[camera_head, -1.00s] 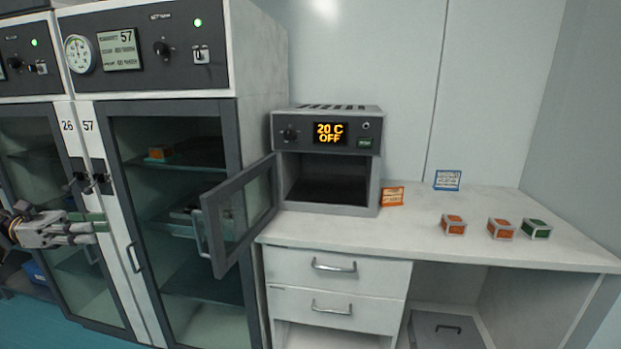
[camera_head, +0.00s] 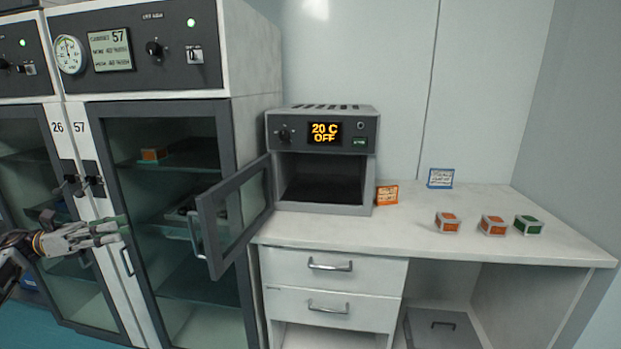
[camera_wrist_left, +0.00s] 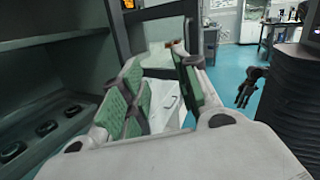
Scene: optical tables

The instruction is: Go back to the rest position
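My left gripper (camera_head: 122,228) is at the left of the head view, in front of the tall glass-door cabinet marked 57. In the left wrist view its two green-padded fingers (camera_wrist_left: 160,75) stand apart with nothing between them, so it is open and empty. A dark gripper shape (camera_wrist_left: 250,87), which looks like my right gripper, hangs at the right of that view beside my dark column. It is too small to tell whether it is open. The right gripper does not show in the head view.
The small oven (camera_head: 322,110) reads 20 C OFF, and its door (camera_head: 235,215) hangs open towards the left. Two orange boxes (camera_head: 447,222) (camera_head: 492,225) and a green box (camera_head: 528,225) sit on the white bench (camera_head: 390,235). Blue floor (camera_wrist_left: 232,80) is clear in the wrist view.

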